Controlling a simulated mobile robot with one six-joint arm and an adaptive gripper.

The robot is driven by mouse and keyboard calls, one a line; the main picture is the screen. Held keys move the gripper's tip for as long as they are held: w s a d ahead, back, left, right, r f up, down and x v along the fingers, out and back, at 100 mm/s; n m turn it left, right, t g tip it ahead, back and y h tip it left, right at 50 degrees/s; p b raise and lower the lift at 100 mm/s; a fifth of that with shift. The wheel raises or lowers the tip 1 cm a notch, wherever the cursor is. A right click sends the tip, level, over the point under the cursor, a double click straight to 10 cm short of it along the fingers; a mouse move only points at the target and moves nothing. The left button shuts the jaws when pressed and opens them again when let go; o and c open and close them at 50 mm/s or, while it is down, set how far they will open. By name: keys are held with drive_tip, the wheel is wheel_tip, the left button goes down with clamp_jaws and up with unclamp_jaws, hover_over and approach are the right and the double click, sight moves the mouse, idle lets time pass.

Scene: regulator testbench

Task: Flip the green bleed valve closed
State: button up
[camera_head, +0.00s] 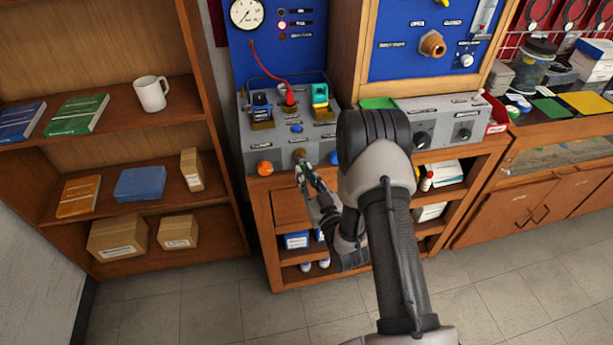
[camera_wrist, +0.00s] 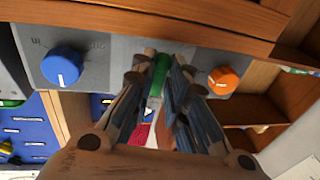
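The green bleed valve handle (camera_wrist: 160,72) shows in the wrist view between my fingertips, at the front of the grey testbench panel. My gripper (camera_wrist: 163,78) has one finger on each side of the handle, close to it. I cannot tell whether the fingers touch it. In the head view my gripper (camera_head: 307,174) is at the lower front edge of the grey testbench (camera_head: 280,143), just below a brass fitting (camera_head: 300,154). The handle is largely hidden there by the fingers, and its position is not clear.
An orange knob (camera_head: 265,168) is left of my gripper in the head view; it also shows in the wrist view (camera_wrist: 223,79). A blue knob (camera_wrist: 62,66) is on the other side. A red hose (camera_head: 272,72) and blue and teal valves stand on top.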

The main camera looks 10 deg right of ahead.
drive_tip(key=o, duration=0.4)
drive_tip(key=shift+o, duration=0.2)
drive_tip(key=v, duration=0.7)
drive_tip(key=shift+s, duration=0.25)
